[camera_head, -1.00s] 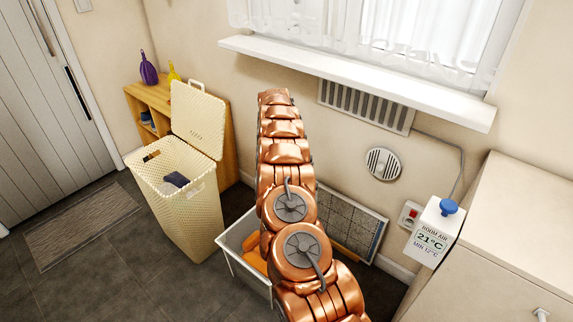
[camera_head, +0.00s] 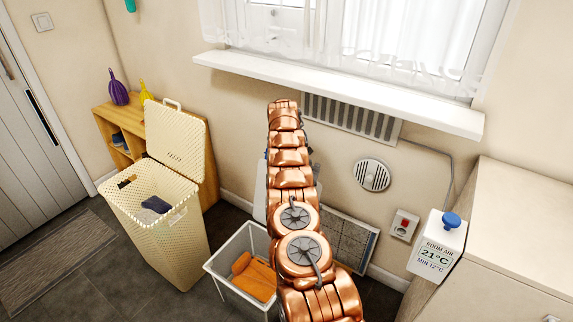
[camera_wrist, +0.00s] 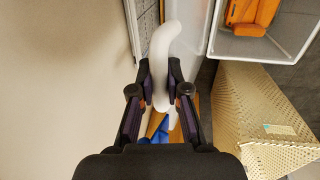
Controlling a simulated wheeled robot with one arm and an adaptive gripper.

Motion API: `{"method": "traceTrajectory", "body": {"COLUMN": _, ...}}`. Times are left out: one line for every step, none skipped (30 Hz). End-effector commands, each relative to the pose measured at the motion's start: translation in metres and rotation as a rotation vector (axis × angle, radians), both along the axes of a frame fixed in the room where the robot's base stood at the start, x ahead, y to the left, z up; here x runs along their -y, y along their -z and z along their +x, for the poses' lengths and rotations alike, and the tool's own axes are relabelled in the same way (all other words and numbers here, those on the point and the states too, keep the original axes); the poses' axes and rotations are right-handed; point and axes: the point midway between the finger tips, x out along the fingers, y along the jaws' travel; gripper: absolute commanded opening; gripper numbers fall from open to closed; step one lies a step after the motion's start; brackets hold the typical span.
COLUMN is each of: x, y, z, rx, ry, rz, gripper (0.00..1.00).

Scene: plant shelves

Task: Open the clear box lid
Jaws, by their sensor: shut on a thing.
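The box (camera_head: 213,270) stands on the floor below my arm, with orange cloths (camera_head: 255,277) inside. In the wrist view its rim (camera_wrist: 290,58) and the orange cloth are at the top right. A pale, upright panel, which looks like the clear box lid (camera_head: 260,192), shows behind my arm, mostly hidden by it. In the wrist view the panel (camera_wrist: 198,28) stands between the box and the wall. My gripper (camera_wrist: 160,82) is shut on a white curved handle (camera_wrist: 172,40), which seems to belong to this lid. My fingers are hidden in the head view.
A cream laundry basket (camera_head: 160,230) with its lid up stands left of the box, near a wooden shelf (camera_head: 105,128). A grey filter panel (camera_head: 345,240) leans on the wall at right. A windowsill (camera_head: 340,92) juts out above. A cabinet (camera_head: 510,220) stands at right.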

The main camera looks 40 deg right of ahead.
Motion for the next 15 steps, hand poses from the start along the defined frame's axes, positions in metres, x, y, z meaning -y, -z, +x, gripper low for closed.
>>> {"method": "traceTrajectory", "body": {"x": -0.0003, "y": -0.0007, "z": -0.0002, "rx": -0.001, "ry": -0.001, "rz": 0.000, "gripper": 0.00}}
{"method": "traceTrajectory", "body": {"x": -0.0011, "y": -0.0007, "z": 0.0003, "rx": -0.001, "ry": -0.003, "rz": 0.000, "gripper": 0.00}}
{"method": "traceTrajectory", "body": {"x": -0.0019, "y": -0.0006, "z": 0.0008, "rx": -0.002, "ry": -0.004, "rz": 0.000, "gripper": 0.19}}
{"method": "traceTrajectory", "body": {"x": -0.0026, "y": -0.0005, "z": 0.0011, "rx": -0.002, "ry": -0.004, "rz": 0.000, "gripper": 0.22}}
{"method": "traceTrajectory", "body": {"x": -0.0029, "y": -0.0005, "z": 0.0013, "rx": -0.002, "ry": -0.005, "rz": -0.001, "gripper": 0.25}}
{"method": "traceTrajectory", "body": {"x": -0.0034, "y": -0.0003, "z": 0.0016, "rx": -0.002, "ry": -0.006, "rz": 0.000, "gripper": 0.29}}
{"method": "traceTrajectory", "body": {"x": -0.0037, "y": -0.0003, "z": 0.0017, "rx": -0.002, "ry": -0.006, "rz": 0.000, "gripper": 0.33}}
{"method": "traceTrajectory", "body": {"x": -0.0038, "y": -0.0002, "z": 0.0018, "rx": -0.002, "ry": -0.006, "rz": 0.000, "gripper": 0.36}}
{"method": "traceTrajectory", "body": {"x": -0.0039, "y": -0.0002, "z": 0.0017, "rx": -0.002, "ry": -0.006, "rz": 0.000, "gripper": 0.40}}
{"method": "traceTrajectory", "body": {"x": -0.0038, "y": -0.0002, "z": 0.0017, "rx": -0.002, "ry": -0.006, "rz": 0.000, "gripper": 0.41}}
{"method": "traceTrajectory", "body": {"x": -0.0036, "y": -0.0001, "z": 0.0016, "rx": -0.002, "ry": -0.006, "rz": 0.000, "gripper": 0.41}}
{"method": "traceTrajectory", "body": {"x": -0.0035, "y": -0.0001, "z": 0.0016, "rx": -0.002, "ry": -0.005, "rz": 0.000, "gripper": 0.41}}
{"method": "traceTrajectory", "body": {"x": -0.0033, "y": 0.0001, "z": 0.0014, "rx": -0.002, "ry": -0.005, "rz": 0.000, "gripper": 0.41}}
{"method": "traceTrajectory", "body": {"x": -0.0032, "y": 0.0000, "z": 0.0013, "rx": -0.002, "ry": -0.005, "rz": 0.000, "gripper": 0.41}}
{"method": "traceTrajectory", "body": {"x": -0.0030, "y": 0.0001, "z": 0.0011, "rx": -0.002, "ry": -0.004, "rz": 0.000, "gripper": 0.41}}
